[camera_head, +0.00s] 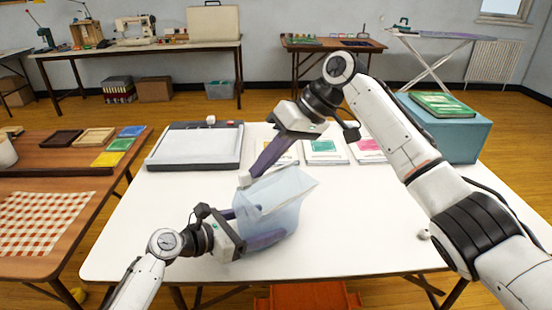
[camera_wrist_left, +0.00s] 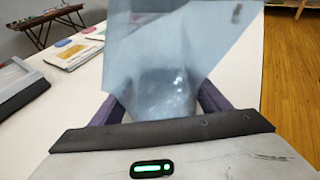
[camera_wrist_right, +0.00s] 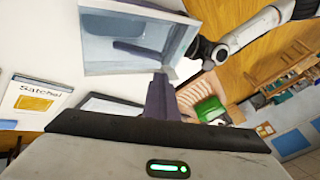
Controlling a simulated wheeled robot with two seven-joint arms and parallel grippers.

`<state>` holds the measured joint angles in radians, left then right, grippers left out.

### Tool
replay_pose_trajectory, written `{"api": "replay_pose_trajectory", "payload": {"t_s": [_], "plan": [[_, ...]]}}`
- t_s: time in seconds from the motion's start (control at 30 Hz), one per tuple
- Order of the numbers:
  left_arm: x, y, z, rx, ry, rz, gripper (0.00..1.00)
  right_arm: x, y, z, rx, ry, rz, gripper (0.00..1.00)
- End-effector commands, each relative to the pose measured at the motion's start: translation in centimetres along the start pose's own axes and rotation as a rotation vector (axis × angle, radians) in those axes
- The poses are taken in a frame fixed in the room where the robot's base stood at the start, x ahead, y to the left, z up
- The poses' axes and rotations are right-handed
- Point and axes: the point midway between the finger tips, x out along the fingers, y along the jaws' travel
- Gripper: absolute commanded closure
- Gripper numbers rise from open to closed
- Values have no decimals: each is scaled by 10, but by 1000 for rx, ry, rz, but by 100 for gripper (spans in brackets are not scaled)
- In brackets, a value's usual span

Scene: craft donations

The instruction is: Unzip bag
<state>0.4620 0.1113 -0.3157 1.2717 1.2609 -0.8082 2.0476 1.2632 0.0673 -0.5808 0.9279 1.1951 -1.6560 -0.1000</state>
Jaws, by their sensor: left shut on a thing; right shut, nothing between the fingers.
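The bag (camera_head: 279,211) is a translucent pale blue pouch held above the front middle of the white table. My left gripper (camera_head: 258,224) is shut on the bag's body, with one purple finger on each side; this also shows in the left wrist view (camera_wrist_left: 165,98). In the right wrist view the bag (camera_wrist_right: 115,52) shows a pale rectangular rim around a blue area, with a dark finger seen through it. My right gripper (camera_head: 247,176) is shut and empty at the bag's upper left edge. A small pale block shows at its fingertips; I cannot tell whether it is the zip slider.
A paper trimmer (camera_head: 196,162) lies at the table's back left. Several pattern packets, one with a green label (camera_head: 325,151), lie behind the bag. A teal box (camera_head: 462,135) stands at the back right.

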Motion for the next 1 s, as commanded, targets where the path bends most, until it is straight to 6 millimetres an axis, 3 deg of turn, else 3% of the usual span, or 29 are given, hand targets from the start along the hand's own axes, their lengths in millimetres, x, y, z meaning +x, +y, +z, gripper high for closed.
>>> {"api": "replay_pose_trajectory", "payload": {"t_s": [0.13,0.33,0.6,1.0], "plan": [[1,-1,0,0,1,-2,43,-5,8,0,3,0,-2,100],[0,-1,0,0,1,-2,43,-26,37,-1,2,3,0,100],[0,-1,-1,0,2,-1,43,-88,36,-1,0,4,2,100],[0,0,-1,0,2,-1,43,-129,36,0,2,1,1,100]]}}
